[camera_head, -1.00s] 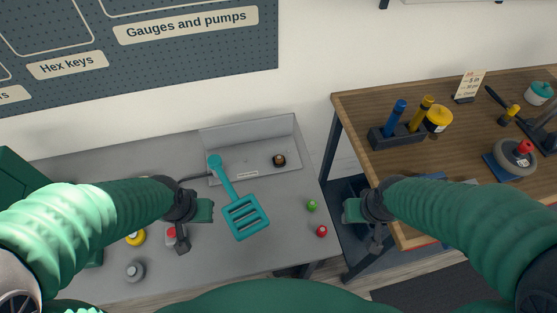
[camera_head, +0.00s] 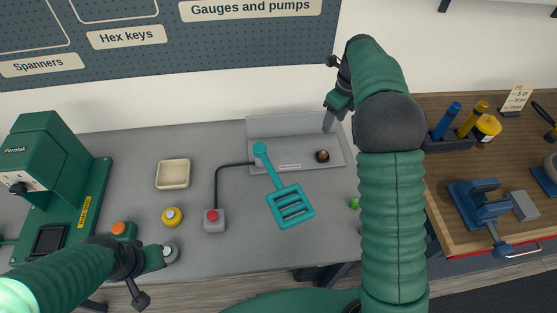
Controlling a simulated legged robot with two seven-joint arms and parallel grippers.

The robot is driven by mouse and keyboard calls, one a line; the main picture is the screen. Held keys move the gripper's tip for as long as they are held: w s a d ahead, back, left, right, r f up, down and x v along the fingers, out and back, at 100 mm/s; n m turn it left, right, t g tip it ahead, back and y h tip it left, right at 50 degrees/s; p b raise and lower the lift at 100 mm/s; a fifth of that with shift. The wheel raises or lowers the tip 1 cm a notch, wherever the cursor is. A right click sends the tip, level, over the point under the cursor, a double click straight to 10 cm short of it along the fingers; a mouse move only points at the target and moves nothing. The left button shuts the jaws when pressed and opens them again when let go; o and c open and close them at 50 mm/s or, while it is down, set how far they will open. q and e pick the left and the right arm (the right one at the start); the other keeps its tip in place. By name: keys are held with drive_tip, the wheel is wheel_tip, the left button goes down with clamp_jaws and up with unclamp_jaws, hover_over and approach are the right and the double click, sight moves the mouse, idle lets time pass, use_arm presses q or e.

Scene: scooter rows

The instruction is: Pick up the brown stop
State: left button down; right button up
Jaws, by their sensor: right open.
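The brown stop (camera_head: 322,156) is a small dark round piece with a lighter brown top. It sits in the right part of the shallow grey tray (camera_head: 296,159) on the bench. My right gripper (camera_head: 335,90) is open, raised above the tray's back right corner. It is apart from the stop, which shows in full. My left gripper (camera_head: 150,270) is low at the left, near a grey round knob (camera_head: 170,252); its jaws are too unclear to read.
A teal slotted spatula (camera_head: 290,205) lies partly over the tray. A red-button box (camera_head: 214,219), yellow button (camera_head: 172,217) and cream dish (camera_head: 173,173) stand left of it. A green stop (camera_head: 354,203) is partly hidden by my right arm. A wooden table (camera_head: 465,200) stands right.

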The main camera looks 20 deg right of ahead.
hover_over(325, 152)
drive_tip(key=d, duration=0.1)
wheel_tip(325, 152, down, 11)
drive_tip(key=shift+m, duration=0.4)
drive_tip(key=f, duration=0.1)
drive_tip(key=a+f, duration=0.2)
drive_tip(key=shift+s+a+f, duration=0.15)
drive_tip(key=shift+s, duration=0.1)
drive_tip(key=f, duration=0.2)
drive_tip(key=shift+w+d+f, duration=0.15)
drive_tip(key=shift+d+f, duration=0.15)
drive_tip(key=shift+d, duration=0.05)
drive_tip(key=shift+d+f, duration=0.15)
drive_tip(key=shift+d, duration=0.2)
drive_tip(key=shift+a, duration=0.4)
drive_tip(key=c, duration=0.7)
clamp_jaws()
use_arm(q)
drive_tip(key=shift+s+d+r, duration=0.1)
drive_tip(key=shift+s+d, duration=0.25)
drive_tip(key=shift+d, duration=0.25)
use_arm(e)
drive_tip(key=shift+d, duration=0.25)
